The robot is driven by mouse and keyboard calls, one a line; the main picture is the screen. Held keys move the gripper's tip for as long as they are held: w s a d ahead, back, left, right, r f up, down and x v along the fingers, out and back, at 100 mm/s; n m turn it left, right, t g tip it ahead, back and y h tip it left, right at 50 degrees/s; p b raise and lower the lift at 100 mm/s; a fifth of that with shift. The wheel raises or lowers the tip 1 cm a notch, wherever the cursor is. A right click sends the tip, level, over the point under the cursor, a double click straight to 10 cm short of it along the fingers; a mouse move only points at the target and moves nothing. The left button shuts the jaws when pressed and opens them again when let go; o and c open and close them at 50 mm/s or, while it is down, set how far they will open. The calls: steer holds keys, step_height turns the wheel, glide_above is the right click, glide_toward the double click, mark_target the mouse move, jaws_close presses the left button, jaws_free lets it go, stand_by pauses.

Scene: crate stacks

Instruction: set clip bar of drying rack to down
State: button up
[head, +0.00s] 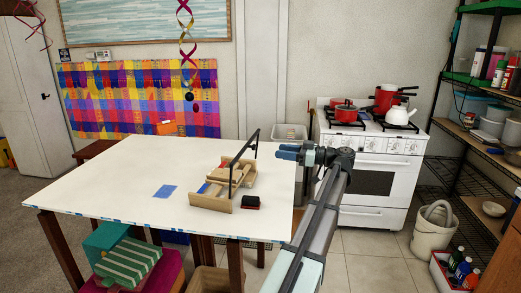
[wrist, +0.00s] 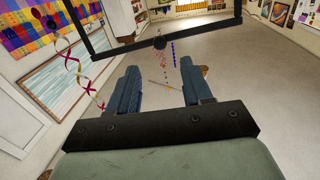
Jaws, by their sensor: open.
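The wooden drying rack (head: 210,203) sits on the white table. Its black clip bar (head: 244,147) is a U-shaped frame that stands up above the wood, so it is raised. My gripper (head: 279,152) is just to the right of the clip bar in the head view, with its blue fingers pointing left toward it. In the wrist view, my gripper (wrist: 158,72) has its two fingers apart with nothing between them. The clip bar (wrist: 120,48) crosses the top of that view, beyond the fingertips. The fingers appear apart from the bar.
The white table (head: 110,195) also holds a blue sheet (head: 165,191) and a dark red-based block (head: 250,202) by the rack. A stove (head: 375,165) with red pots and a shelf (head: 480,100) stand to the right. The table's left side is mostly clear.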

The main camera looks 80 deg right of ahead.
steer(key=w+d, duration=0.1)
steer(key=w, duration=0.8)
steer(key=shift+d, duration=0.15)
jaws_close()
stand_by(0.5)
